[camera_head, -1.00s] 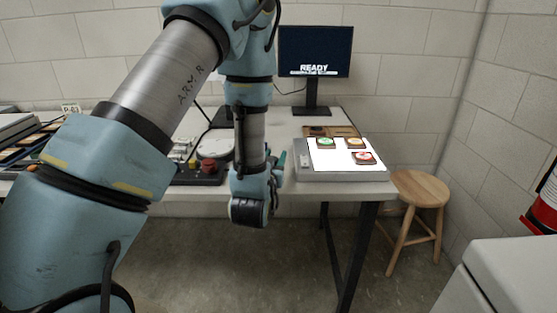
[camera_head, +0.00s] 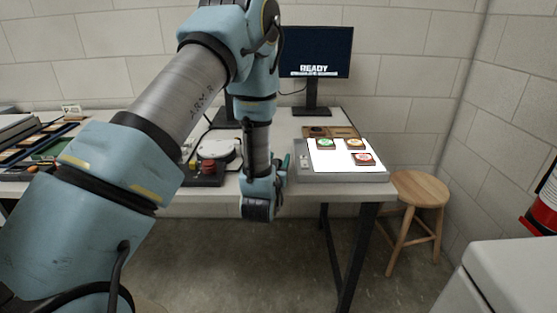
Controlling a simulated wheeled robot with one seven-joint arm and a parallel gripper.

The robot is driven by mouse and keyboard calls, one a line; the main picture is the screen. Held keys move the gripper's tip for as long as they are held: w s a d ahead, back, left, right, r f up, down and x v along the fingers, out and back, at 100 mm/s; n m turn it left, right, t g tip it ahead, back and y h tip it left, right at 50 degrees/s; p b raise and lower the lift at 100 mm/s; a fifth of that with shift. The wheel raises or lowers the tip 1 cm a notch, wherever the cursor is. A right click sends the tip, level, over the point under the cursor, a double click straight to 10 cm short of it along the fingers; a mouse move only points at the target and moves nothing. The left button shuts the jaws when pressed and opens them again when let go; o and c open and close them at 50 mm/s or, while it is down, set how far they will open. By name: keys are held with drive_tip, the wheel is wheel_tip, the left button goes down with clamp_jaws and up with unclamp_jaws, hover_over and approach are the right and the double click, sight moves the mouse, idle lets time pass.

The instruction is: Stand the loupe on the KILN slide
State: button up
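A lit white light box (camera_head: 318,162) stands at the right end of the table. Three small slides lie on it: a green-marked slide (camera_head: 326,144), an orange-marked slide (camera_head: 355,144) and a red-marked slide (camera_head: 363,159). Their lettering is too small to read, so I cannot tell which is KILN. A dark round thing (camera_head: 317,130) in the wooden tray behind the box may be the loupe; it is too small to be sure. My gripper (camera_head: 284,168) is left of the light box, near the table's front edge. Its fingers are mostly hidden by my wrist.
The wooden tray (camera_head: 345,131) lies just behind the light box. A monitor (camera_head: 316,52) reading READY stands at the back. A dark control unit with a red knob (camera_head: 208,166) and a white round device (camera_head: 219,149) sit left of my wrist. A stool (camera_head: 420,189) stands right.

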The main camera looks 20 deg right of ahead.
drive_tip(key=o, duration=0.3)
